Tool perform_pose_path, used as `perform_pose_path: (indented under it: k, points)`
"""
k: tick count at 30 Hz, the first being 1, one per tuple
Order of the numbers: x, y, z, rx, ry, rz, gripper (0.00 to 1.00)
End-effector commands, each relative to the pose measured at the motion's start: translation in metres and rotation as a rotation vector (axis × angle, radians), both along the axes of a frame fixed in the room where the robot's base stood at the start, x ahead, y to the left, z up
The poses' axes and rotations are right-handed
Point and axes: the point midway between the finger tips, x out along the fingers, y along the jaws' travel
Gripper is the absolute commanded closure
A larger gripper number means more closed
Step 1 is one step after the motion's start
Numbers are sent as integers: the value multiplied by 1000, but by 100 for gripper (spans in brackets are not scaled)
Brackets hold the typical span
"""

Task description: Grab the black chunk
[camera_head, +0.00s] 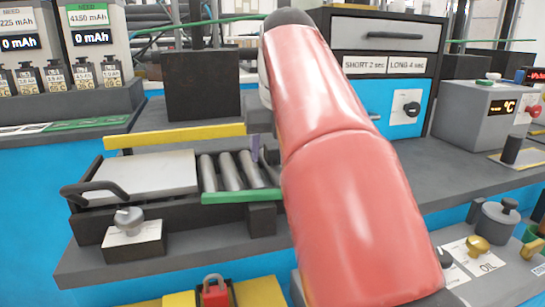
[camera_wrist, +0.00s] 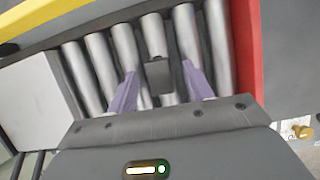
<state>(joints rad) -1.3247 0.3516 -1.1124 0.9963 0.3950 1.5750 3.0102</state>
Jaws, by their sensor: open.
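In the wrist view, a small dark chunk (camera_wrist: 158,76) rests on the silver rollers, between the two purple fingers of my gripper (camera_wrist: 160,88). The fingers stand apart, one on each side of the chunk, with a gap visible on both sides. My gripper is open and holds nothing. In the head view, my red arm hides the chunk and most of my gripper; one purple finger (camera_head: 255,148) shows above the rollers (camera_head: 228,171).
A yellow bar (camera_head: 180,136) runs behind the rollers and a green strip (camera_head: 240,197) along their front. A pale plate (camera_head: 150,173) lies left of them. In the wrist view, a red strip (camera_wrist: 246,50) borders the rollers at right. A dark block (camera_head: 203,85) stands behind.

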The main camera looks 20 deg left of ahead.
Motion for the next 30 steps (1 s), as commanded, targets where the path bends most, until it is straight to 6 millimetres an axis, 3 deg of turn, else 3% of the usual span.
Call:
perform_pose_path:
  k: [6, 17, 30]
  points:
    - [0, 0, 0, 0, -1, 0, 52]
    - [0, 0, 1, 0, -1, 0, 97]
    - [3, -6, 7, 1, -1, -1, 97]
